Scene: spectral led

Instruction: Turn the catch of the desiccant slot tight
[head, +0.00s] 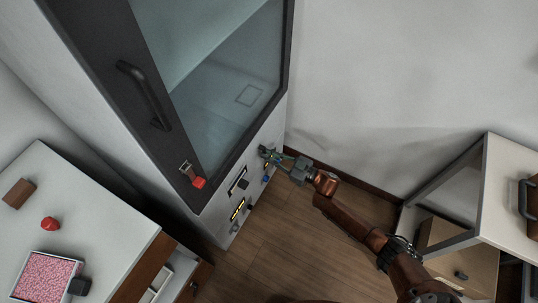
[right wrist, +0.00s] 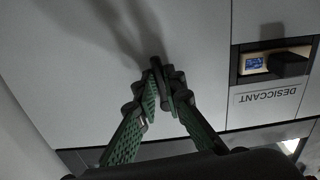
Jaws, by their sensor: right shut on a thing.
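My right gripper (head: 265,153) is at the lower front of the tall cabinet, near its right edge. In the right wrist view its green fingers (right wrist: 161,90) are closed on a small dark upright piece (right wrist: 157,66), which looks like the catch; the fingers hide most of it, so I cannot tell its angle. To its right is the desiccant slot (right wrist: 237,67), a dark recess with a cream and blue insert (right wrist: 256,63) and a black block (right wrist: 288,65). The label DESICCANT (right wrist: 270,98) shows upside down below it. My left gripper is not in view.
The cabinet has a glass door (head: 225,75) with a dark handle (head: 145,95) and a red-tagged latch (head: 198,182). A white worktop (head: 105,225) with a red knob-like item (head: 50,223) stands at left. A shelf unit (head: 498,190) stands at right. Floor (head: 290,235) between is clear.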

